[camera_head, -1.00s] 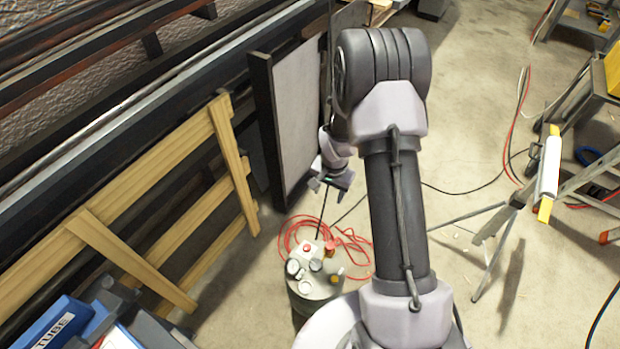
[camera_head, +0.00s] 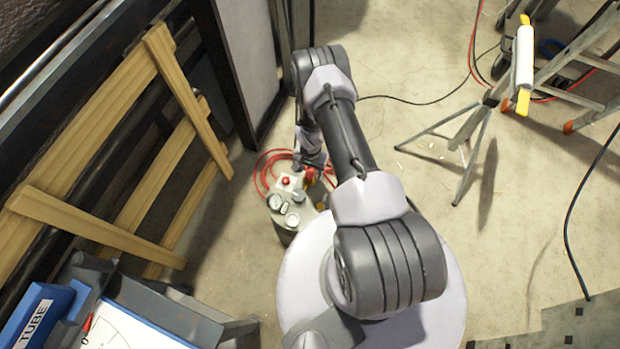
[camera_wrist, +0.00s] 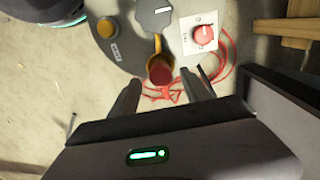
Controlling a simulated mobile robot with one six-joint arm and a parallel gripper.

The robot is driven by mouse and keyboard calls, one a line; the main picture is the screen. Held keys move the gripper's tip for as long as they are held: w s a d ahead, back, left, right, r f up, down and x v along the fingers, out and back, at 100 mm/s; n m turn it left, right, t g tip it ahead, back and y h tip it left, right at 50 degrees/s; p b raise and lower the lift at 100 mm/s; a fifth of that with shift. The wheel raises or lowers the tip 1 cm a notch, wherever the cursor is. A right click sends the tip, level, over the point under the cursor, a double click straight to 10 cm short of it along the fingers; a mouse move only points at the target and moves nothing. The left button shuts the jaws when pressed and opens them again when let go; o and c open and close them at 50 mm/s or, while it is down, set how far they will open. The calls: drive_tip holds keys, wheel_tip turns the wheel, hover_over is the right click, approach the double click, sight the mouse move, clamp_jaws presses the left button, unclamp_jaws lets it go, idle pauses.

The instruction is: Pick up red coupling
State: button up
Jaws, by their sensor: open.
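The red coupling (camera_wrist: 160,73) shows in the wrist view as a dark red round end on a yellow-orange fitting. It sits at the edge of a grey round top (camera_wrist: 133,48). My gripper (camera_wrist: 160,80) is open, and the coupling appears between its two dark fingertips, with a gap on both sides. How far the fingertips are above it I cannot tell. In the head view my gripper (camera_head: 315,162) is over the far side of the drum-like unit, with the coupling (camera_head: 309,175) partly hidden beneath it.
Gauges (camera_head: 291,219) sit on the unit's near side. Red hose (camera_head: 268,165) lies coiled on the floor behind.

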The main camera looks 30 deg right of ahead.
sight(310, 172)
wheel_tip(310, 172, down, 4)
drive_tip(key=shift+b, duration=0.9)
drive_tip(key=shift+w+r, duration=0.1)
drive_tip(key=shift+r, duration=0.05)
clamp_jaws()
